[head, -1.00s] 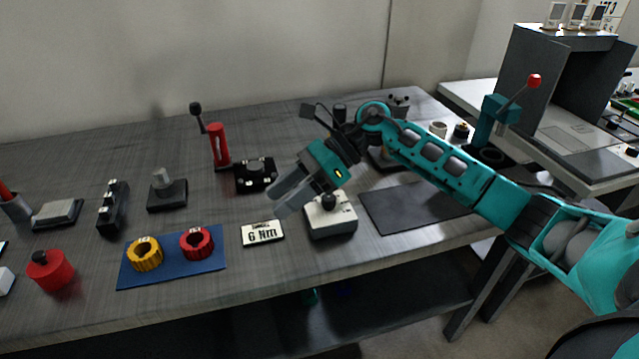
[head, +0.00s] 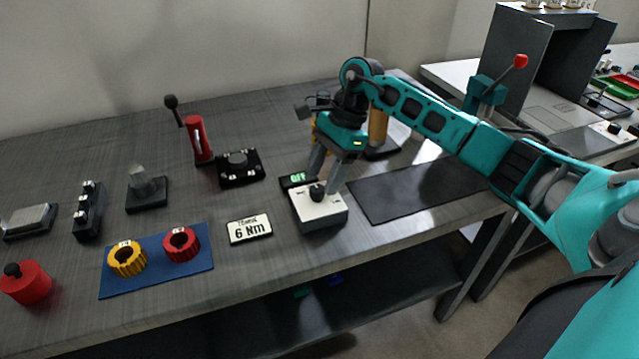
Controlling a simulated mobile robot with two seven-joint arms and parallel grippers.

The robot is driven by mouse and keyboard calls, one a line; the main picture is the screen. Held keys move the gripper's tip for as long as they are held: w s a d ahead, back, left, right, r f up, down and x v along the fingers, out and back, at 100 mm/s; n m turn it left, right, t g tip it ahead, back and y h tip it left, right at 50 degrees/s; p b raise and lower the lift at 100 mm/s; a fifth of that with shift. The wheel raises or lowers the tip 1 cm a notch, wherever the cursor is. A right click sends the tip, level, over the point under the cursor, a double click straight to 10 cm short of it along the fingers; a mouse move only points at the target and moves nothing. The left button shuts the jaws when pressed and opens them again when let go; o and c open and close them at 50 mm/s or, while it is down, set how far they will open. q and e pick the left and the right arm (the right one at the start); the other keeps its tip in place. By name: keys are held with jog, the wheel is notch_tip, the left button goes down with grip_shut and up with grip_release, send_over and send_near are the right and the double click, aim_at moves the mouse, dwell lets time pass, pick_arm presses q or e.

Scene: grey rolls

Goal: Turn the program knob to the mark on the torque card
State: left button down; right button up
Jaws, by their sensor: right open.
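The program knob (head: 316,192) is a small black knob on top of a white-topped box (head: 322,210) with a dark base. A small display (head: 297,179) with green letters that look like "OFF" stands at the box's back left. The torque card (head: 250,229), a white plate reading "6 Nm", lies flat to the left of the box. My right gripper (head: 324,184) points down over the box, open, its two fingers on either side of the knob. Whether the fingers touch the knob I cannot tell. My left gripper is not in view.
A blue mat (head: 157,262) holds a yellow ring (head: 127,258) and a red ring (head: 181,244). A black knob unit (head: 240,167) and a red lever (head: 197,140) stand behind. A dark mat (head: 420,187) lies right of the box, bare. The table's front edge is close.

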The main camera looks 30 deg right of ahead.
aim_at(319, 188)
jog(key=shift+x, duration=1.55)
jog(key=c, duration=1.1)
